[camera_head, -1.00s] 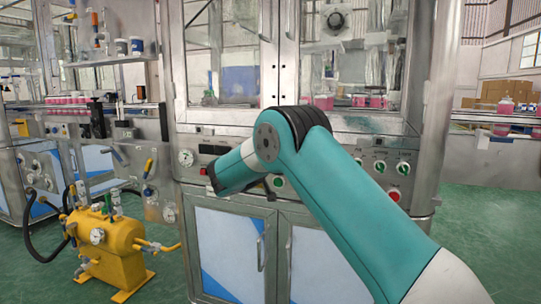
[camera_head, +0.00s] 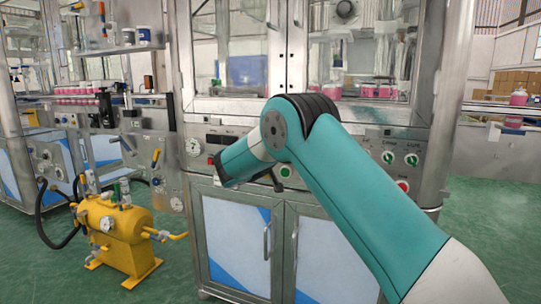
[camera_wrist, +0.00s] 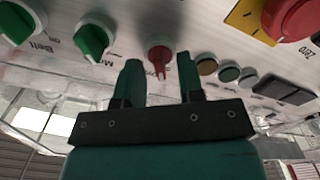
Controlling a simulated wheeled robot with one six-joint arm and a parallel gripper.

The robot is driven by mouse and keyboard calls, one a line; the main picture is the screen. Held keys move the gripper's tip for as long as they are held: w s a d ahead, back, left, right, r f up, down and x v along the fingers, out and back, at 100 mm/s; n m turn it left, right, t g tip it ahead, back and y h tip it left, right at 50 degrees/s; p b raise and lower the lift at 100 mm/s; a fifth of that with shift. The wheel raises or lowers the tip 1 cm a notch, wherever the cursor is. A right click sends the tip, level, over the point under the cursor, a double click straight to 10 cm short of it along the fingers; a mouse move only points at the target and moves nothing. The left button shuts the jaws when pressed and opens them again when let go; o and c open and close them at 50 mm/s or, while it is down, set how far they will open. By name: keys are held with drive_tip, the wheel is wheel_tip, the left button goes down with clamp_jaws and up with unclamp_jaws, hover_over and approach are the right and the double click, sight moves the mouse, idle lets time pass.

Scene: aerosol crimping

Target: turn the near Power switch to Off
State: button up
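A red switch knob (camera_wrist: 160,56) sits on the pale panel in the wrist view, its pointer end towards my gripper. No Power label is readable beside it. My gripper (camera_wrist: 159,68) is open, with one finger on each side of this knob at about its height in the picture. Gaps show on both sides; I cannot tell how deep the fingers reach. In the head view my arm ends in front of the left part of the machine's control panel (camera_head: 340,177); my fingers are hidden there. A small red part (camera_head: 211,160) shows beside the arm's end.
Two green knobs (camera_wrist: 93,38), one beside a Belt label, lie left of the red knob. Several round buttons (camera_wrist: 229,74) and a large red button (camera_wrist: 293,16) on yellow lie right. A yellow tank (camera_head: 125,235) stands on the floor left of the machine.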

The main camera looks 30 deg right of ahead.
drive_tip(key=v, duration=1.7)
drive_tip(key=shift+d, duration=0.1)
